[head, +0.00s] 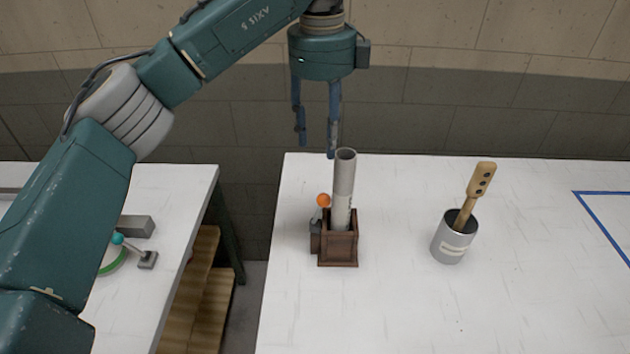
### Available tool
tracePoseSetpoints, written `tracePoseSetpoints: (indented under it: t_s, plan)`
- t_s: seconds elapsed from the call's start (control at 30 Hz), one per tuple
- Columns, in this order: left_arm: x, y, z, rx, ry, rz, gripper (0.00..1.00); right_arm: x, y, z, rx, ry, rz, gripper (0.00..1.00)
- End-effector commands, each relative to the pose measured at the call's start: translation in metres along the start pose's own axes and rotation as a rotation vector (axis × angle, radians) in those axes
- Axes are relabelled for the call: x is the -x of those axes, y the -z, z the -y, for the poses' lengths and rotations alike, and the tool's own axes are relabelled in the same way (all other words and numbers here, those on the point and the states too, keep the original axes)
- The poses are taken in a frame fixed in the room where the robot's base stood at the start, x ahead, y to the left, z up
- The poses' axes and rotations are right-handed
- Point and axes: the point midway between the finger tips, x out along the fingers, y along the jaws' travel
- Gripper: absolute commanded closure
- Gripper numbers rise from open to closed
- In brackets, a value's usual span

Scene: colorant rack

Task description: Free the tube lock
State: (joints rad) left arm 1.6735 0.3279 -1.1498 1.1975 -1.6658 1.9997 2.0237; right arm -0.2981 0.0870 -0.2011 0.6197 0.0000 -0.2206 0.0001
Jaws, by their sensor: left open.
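A grey tube (344,188) stands nearly upright in a small brown box-like holder (338,250) on the white table. An orange ball knob (323,200) on a short lever sits at the holder's left side, next to a dark grey bracket (315,240), which looks like the tube lock. My left gripper (316,146) points down above and slightly left of the tube's top. Its fingers are apart and nothing is between them. Whether a fingertip touches the tube rim cannot be told. My right gripper is not in view.
A grey metal can (455,238) with a wooden-handled tool (474,195) stands to the right. Blue tape (600,222) marks the white table (400,315) at far right. A gap separates a second table (180,205) at left, with a teal-knobbed lever (118,239).

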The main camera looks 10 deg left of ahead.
Motion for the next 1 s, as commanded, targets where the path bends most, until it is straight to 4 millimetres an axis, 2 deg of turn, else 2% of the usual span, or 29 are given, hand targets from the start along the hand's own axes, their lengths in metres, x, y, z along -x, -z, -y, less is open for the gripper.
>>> tracePoseSetpoints:
  t_s: [0.1,0.17,0.27,0.4,0.53,0.67,0.8,0.9,1.0]
  plan:
    - [-0.007,0.001,-0.001,-0.003,-0.003,0.0,0.57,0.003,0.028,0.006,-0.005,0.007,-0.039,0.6]
    - [-0.014,0.001,-0.001,-0.004,-0.002,-0.001,0.57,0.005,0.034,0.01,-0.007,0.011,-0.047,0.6]
    - [-0.031,0.001,-0.002,-0.003,-0.004,-0.002,0.57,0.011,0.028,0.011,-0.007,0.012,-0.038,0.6]
    - [-0.062,0.001,-0.003,-0.003,-0.005,-0.002,0.57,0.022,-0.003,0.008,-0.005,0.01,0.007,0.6]
    - [-0.089,0.001,-0.004,-0.003,-0.005,-0.003,0.57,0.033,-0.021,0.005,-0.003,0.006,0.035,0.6]
    - [-0.115,0.002,-0.004,-0.003,-0.004,-0.004,0.57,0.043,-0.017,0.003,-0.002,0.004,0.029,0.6]
    - [-0.137,0.001,-0.003,-0.003,-0.002,-0.003,0.57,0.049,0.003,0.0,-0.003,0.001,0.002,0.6]
    - [-0.147,0.001,-0.003,-0.004,-0.001,-0.002,0.57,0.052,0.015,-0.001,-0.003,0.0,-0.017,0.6]
    - [-0.152,0.002,-0.003,-0.004,0.001,-0.003,0.57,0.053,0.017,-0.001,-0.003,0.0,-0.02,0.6]
